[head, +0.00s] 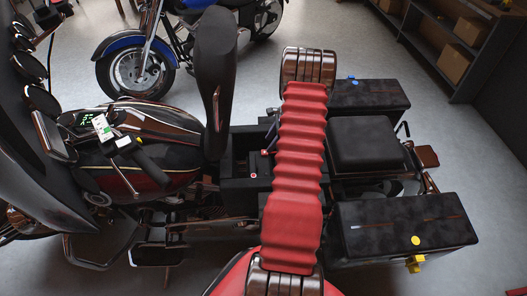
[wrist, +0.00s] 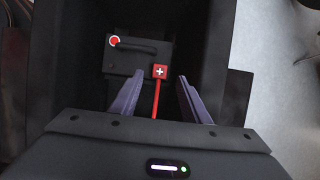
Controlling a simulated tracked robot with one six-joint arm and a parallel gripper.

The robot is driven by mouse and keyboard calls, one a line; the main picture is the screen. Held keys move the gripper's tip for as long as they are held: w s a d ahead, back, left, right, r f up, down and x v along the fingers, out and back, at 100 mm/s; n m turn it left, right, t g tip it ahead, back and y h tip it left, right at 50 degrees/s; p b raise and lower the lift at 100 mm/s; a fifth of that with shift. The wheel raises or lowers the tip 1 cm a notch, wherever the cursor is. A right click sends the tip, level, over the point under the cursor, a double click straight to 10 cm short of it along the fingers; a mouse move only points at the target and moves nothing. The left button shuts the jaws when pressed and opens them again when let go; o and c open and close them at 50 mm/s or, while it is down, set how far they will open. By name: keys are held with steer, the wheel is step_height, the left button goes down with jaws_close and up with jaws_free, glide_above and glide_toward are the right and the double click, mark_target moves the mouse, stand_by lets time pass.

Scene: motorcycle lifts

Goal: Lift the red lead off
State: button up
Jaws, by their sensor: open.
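The red lead (wrist: 155,100) shows in the wrist view as a thin red cable ending in a square red cap (wrist: 160,71) with a white plus. The cap sits at the near right corner of a dark battery (wrist: 125,62) with a black handle. My gripper (wrist: 160,76) is open. Its two purple-grey fingers reach toward the battery, one on each side of the lead, with visible gaps. I cannot tell how far above the cap the fingertips are. In the head view my red arm hides most of the gripper.
A red round spot with a pale rim (wrist: 114,41) is at the battery's far left corner. Dark bay walls (wrist: 205,40) surround the battery. In the head view, a raised black seat (head: 215,75) stands left, with black panniers (head: 405,228) right and a blue motorcycle (head: 125,45) behind.

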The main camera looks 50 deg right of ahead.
mark_target(262, 153)
steer(key=x, duration=0.6)
steer(key=shift+w+a+f, duration=0.15)
steer(key=shift+w+f, duration=0.05)
steer(key=shift+f, duration=0.15)
jaws_close()
stand_by(0.3)
steer(key=shift+a, duration=0.3)
steer(key=shift+d, duration=0.1)
